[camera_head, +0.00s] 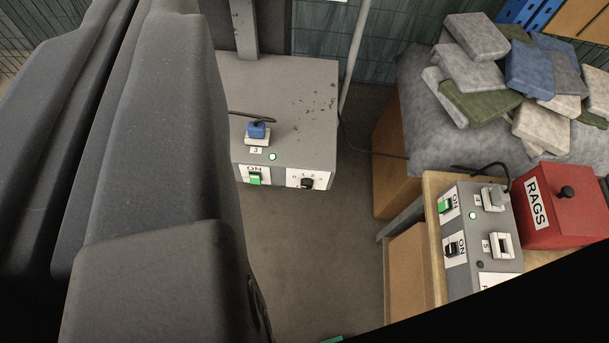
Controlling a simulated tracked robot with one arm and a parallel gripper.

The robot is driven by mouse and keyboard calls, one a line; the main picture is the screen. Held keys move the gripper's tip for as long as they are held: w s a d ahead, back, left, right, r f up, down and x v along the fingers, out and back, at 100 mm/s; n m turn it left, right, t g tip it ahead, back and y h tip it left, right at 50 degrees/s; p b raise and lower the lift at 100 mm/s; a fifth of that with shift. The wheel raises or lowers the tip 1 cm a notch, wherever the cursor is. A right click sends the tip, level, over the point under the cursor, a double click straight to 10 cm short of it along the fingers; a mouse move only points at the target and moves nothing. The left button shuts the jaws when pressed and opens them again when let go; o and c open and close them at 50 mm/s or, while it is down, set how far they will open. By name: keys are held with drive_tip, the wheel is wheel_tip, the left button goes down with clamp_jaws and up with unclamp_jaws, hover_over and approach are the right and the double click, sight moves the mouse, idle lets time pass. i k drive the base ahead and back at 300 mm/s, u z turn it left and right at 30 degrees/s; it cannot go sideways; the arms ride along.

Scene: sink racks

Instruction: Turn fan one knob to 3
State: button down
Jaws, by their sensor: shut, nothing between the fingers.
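A round dark knob (308,183) sits on a white dial plate at the front right of a grey box (290,95). The plate has small marks around the knob; its pointer setting is too small to read. I see no fan name on it. Beside it on the left is a green switch (255,179) marked ON. A lit green lamp (272,156) and a blue plug (257,131) are on top. A large dark grey part of my own arm fills the left side. My gripper's fingertips do not show, and nothing of mine visibly touches the knob.
A second grey switch box (510,265) stands on a wooden bench at the right, by a red RAGS box (563,208). Folded cloths (475,37) are heaped behind. A pale pole (356,50) rises behind the first box. Bare floor (310,260) lies between the boxes.

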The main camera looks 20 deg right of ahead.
sight(306, 183)
drive_tip(key=z, duration=0.95)
drive_tip(key=k, duration=1.55)
drive_tip(key=u, duration=0.4)
drive_tip(key=i, duration=1)
drive_tip(key=z, duration=0.05)
